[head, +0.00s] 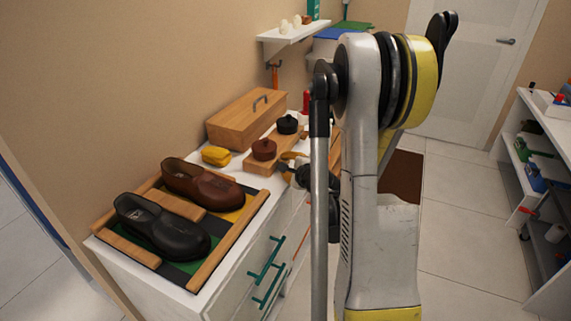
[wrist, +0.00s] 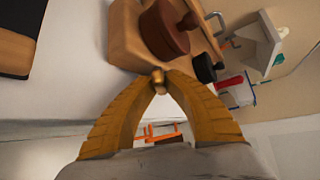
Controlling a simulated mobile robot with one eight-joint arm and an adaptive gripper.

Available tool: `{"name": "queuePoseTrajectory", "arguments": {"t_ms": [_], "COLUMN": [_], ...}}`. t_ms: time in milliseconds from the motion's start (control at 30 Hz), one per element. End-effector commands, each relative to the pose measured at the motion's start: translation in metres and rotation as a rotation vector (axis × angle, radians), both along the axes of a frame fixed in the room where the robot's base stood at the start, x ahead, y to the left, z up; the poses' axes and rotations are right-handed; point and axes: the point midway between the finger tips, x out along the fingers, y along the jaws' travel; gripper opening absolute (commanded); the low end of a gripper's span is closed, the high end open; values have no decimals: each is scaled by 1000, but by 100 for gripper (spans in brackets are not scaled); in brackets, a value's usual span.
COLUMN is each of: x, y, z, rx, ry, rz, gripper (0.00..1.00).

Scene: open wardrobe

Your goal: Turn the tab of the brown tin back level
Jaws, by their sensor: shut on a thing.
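The brown tin (head: 265,149) is round, with a small knob on its lid, and sits on a wooden block (head: 258,168) on the white cabinet top. In the wrist view the brown tin (wrist: 166,32) is at the upper middle, lying over the block's edge. My gripper (head: 290,159) is at the front of the block, partly hidden by my arm. In the wrist view its yellow fingers (wrist: 158,82) meet on a small brass-brown piece, which looks like the tab (wrist: 158,76). Its tilt and its join to the tin cannot be made out.
A black tin (head: 287,124) stands behind the brown one. A wooden box (head: 247,118) and a yellow cloth (head: 216,155) are at the wall side. Brown shoe (head: 203,182) and black shoe (head: 160,226) lie on a rack at front left. A wall shelf (head: 292,36) hangs above.

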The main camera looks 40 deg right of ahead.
Motion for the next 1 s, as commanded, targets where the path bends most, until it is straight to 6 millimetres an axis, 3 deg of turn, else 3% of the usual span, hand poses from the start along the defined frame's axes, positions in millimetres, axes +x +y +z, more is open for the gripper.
{"name": "queuePoseTrajectory", "arguments": {"t_ms": [167, 200, 267, 300, 667, 933, 1000], "x": [0, 0, 0, 0, 1, 0, -16], "y": [0, 0, 0, 0, -1, -4, 0], "z": [0, 0, 0, 0, 0, 12, 18], "rx": [1, 1, 1, 1, 41, 379, 377], "ry": [1, 1, 1, 1, 18, 159, 156], "rz": [0, 0, 0, 0, 3, -1, -2], "gripper": [0, 16, 34, 36, 36, 36, 36]}}
